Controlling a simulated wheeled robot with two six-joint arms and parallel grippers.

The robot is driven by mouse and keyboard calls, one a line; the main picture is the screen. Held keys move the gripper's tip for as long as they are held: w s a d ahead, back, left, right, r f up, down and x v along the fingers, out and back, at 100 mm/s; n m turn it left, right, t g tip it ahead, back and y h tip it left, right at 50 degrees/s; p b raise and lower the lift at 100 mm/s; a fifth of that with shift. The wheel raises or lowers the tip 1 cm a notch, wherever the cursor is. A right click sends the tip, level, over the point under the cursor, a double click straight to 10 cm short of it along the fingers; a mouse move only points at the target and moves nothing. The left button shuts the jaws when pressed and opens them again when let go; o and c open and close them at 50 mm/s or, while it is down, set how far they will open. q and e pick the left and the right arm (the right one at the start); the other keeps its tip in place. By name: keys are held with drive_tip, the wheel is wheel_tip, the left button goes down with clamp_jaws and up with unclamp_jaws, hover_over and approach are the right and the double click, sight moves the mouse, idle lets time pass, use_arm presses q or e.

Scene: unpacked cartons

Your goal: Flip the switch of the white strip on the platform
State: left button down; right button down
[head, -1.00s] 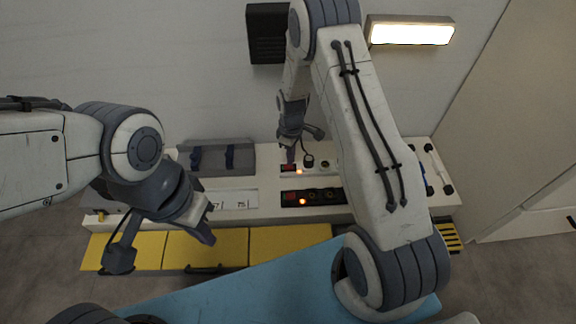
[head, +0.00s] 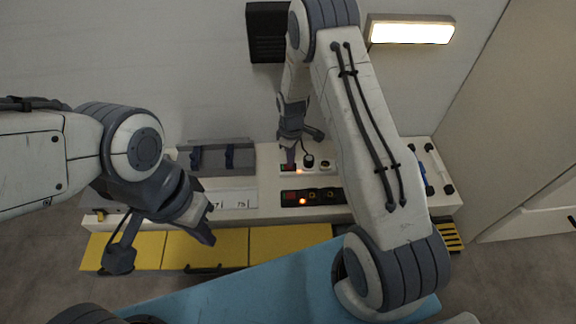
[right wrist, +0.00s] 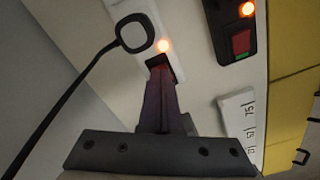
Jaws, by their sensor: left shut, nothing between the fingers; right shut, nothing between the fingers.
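The white strip (head: 312,167) lies on the pale platform (head: 268,208) near its back edge, with a lit orange lamp and a plugged-in black cord. Its red switch (head: 287,168) is at the strip's left end, partly covered by my right gripper (head: 291,158). In the right wrist view the shut fingertips (right wrist: 160,75) are at the switch's dark frame (right wrist: 159,61), beside the lamp (right wrist: 164,45). They look very close or touching; the switch face is mostly hidden. My left gripper (head: 206,237) is shut and empty, in front of the platform above the yellow panels.
A black strip (head: 322,195) with a red switch and lit lamp lies in front of the white one.

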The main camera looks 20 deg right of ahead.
drive_tip(key=shift+f, duration=0.55)
drive_tip(key=shift+r, duration=0.1)
wheel_tip(320, 180, up, 7)
drive_tip(key=p, duration=0.7)
idle(0.3)
